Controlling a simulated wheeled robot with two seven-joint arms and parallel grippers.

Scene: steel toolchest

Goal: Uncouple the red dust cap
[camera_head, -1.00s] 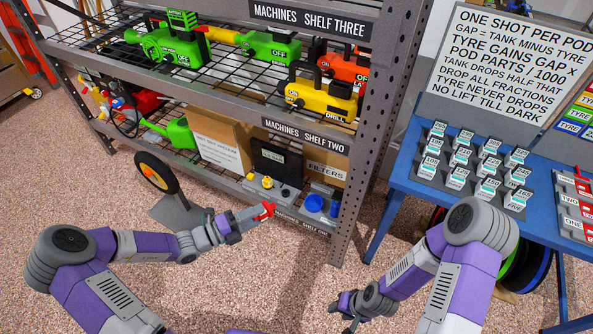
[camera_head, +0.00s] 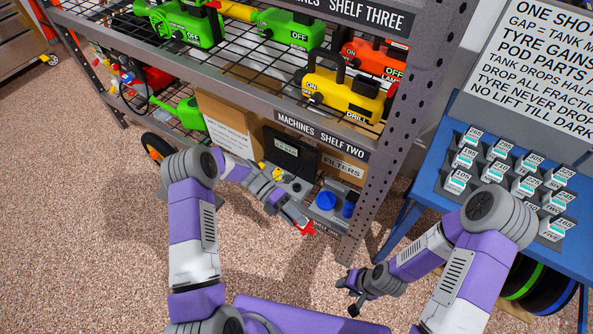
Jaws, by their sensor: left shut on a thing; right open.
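The red dust cap (camera_head: 305,229) is small and sits at the tip of my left gripper (camera_head: 298,219), which is shut on it. In the head view the cap appears in front of the bottom shelf's edge. The jaws hide part of it, and I see nothing clearly attached to it. My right gripper (camera_head: 352,303) is open and empty, low over the floor, left of the blue table.
A black case with a display (camera_head: 288,153), yellow fittings (camera_head: 272,173) and a blue round part (camera_head: 327,201) stand on the bottom shelf. A shelf post (camera_head: 374,165) rises at right. A blue table (camera_head: 425,195) holds several labelled pods.

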